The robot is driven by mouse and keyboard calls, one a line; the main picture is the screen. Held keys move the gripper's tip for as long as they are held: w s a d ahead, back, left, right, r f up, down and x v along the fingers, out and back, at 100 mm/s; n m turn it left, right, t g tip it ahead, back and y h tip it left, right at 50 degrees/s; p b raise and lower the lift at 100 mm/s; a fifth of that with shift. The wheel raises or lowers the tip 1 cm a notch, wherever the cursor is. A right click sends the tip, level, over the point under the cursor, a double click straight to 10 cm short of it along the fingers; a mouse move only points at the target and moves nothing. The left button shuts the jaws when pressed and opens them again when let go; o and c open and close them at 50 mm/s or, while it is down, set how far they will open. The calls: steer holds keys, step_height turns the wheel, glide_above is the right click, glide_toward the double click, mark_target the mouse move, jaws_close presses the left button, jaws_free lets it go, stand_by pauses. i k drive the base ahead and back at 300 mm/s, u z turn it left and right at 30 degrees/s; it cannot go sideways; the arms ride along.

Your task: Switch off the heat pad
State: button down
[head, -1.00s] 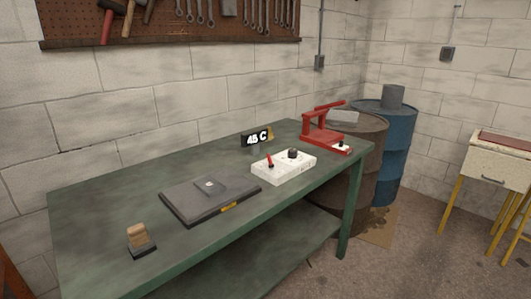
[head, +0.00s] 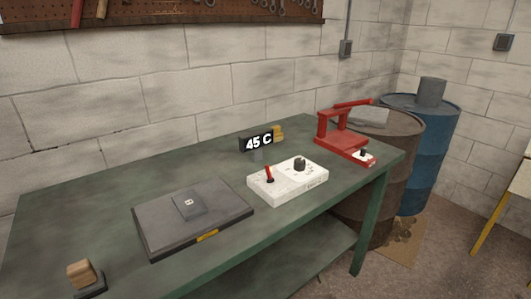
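The heat pad (head: 165,232) is a flat dark grey slab with a yellow label on its front edge, lying on the green bench. A small dark square piece (head: 188,203) rests on top of it. A white control box (head: 284,188) stands to its right, with a red lever switch (head: 269,174) and a black round knob (head: 299,164). A black display (head: 259,142) behind the box reads 45 C. The lever stands roughly upright; I cannot tell which setting that is. My gripper is not in view.
The green bench (head: 120,192) stands against a block wall. A red press-like frame (head: 344,135) with a small white switch plate is at its right end. A wooden-topped block (head: 82,274) is at the front left. Brown (head: 395,150) and blue (head: 432,150) drums stand beyond the bench.

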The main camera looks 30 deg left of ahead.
mark_target(270, 179)
steer(key=u, duration=0.25)
steer(key=i, duration=0.75)
steer(key=u, duration=0.95)
steer(key=i, duration=0.55)
steer(key=u, duration=0.4)
